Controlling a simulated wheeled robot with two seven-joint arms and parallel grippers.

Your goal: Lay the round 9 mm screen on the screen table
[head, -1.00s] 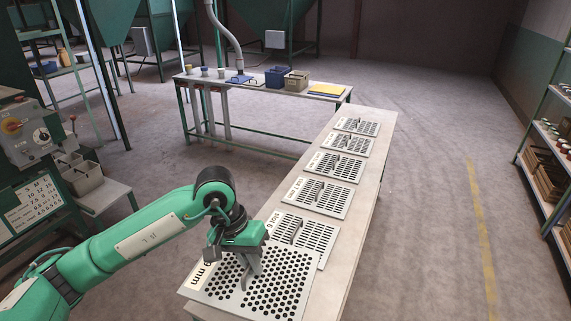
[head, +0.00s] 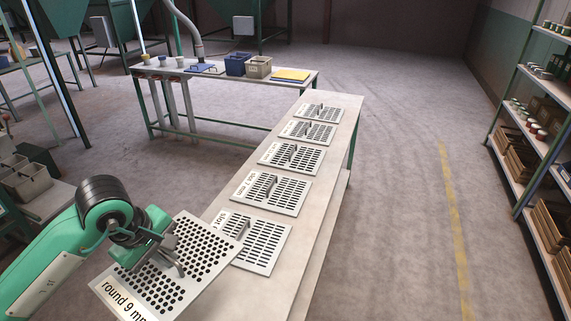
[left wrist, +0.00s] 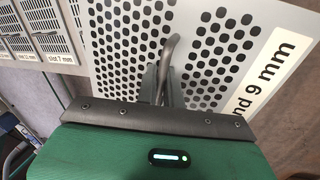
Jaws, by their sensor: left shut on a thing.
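The round 9 mm screen (head: 205,240) is a grey perforated plate with round holes and a white label reading "round 9 mm". My left gripper (head: 173,261) is shut on its upright handle. The plate is at the near left of the long pale table (head: 315,222), sticking out past its left edge and turned askew to it. It appears raised, but the gap underneath is hidden. In the left wrist view the fingers (left wrist: 160,84) close on the bent handle, with the plate (left wrist: 112,45) behind. My right gripper is not in view.
Several slotted screens, the nearest one (head: 262,244) close to the held plate, lie in a row along the long table. A back table (head: 215,74) carries bins, cups and a yellow sheet (head: 291,75). Shelving (head: 536,140) stands at right. The floor (head: 400,200) between is clear.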

